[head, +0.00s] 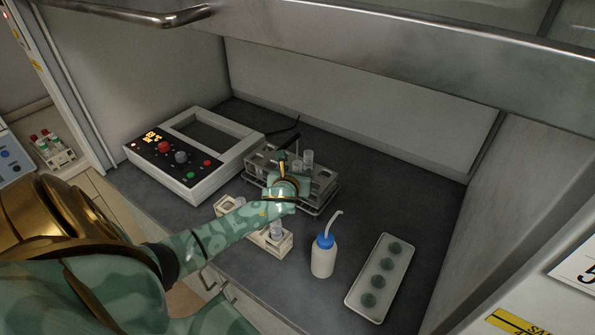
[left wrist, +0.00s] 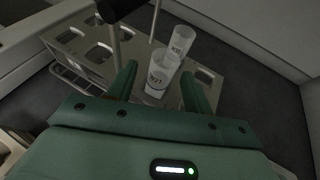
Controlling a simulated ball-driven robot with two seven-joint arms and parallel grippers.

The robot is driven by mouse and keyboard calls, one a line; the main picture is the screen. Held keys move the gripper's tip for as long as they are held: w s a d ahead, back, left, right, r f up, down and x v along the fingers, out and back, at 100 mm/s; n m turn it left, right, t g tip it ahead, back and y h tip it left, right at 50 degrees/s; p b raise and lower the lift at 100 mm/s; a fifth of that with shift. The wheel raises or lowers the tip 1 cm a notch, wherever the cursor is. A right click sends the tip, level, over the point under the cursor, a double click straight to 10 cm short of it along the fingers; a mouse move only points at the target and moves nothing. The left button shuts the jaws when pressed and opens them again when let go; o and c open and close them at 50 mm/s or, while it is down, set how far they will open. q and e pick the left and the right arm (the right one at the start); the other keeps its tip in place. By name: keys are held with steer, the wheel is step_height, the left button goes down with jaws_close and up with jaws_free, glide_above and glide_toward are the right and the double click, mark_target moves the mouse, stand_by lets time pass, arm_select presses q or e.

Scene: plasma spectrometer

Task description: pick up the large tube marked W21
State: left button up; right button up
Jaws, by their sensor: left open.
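The large tube marked W21 (left wrist: 157,82) is a translucent white tube standing in a metal rack (left wrist: 208,76). In the left wrist view it sits between the two fingers of my open left gripper (left wrist: 156,88), which do not visibly grip it. A second, similar tube (left wrist: 182,40) stands just behind it, its label hard to read. In the head view my left gripper (head: 284,180) is over the near side of the rack (head: 325,184), and hides part of it. My right gripper is not in view.
A control box (head: 195,155) stands left of the rack. A white tube holder (head: 284,245) is in front, partly under my arm. A blue-capped wash bottle (head: 323,258) and a tray with green round pieces (head: 356,293) stand at right. A dark rod rises beside the tubes.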

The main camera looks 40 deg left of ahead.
arm_select(q)
steer(key=shift+x, duration=1.15)
steer(key=shift+s, duration=0.15)
steer(key=shift+c, duration=1.2)
steer(key=c, duration=0.8)
steer(key=shift+r, duration=0.1)
steer(key=shift+c, duration=0.2)
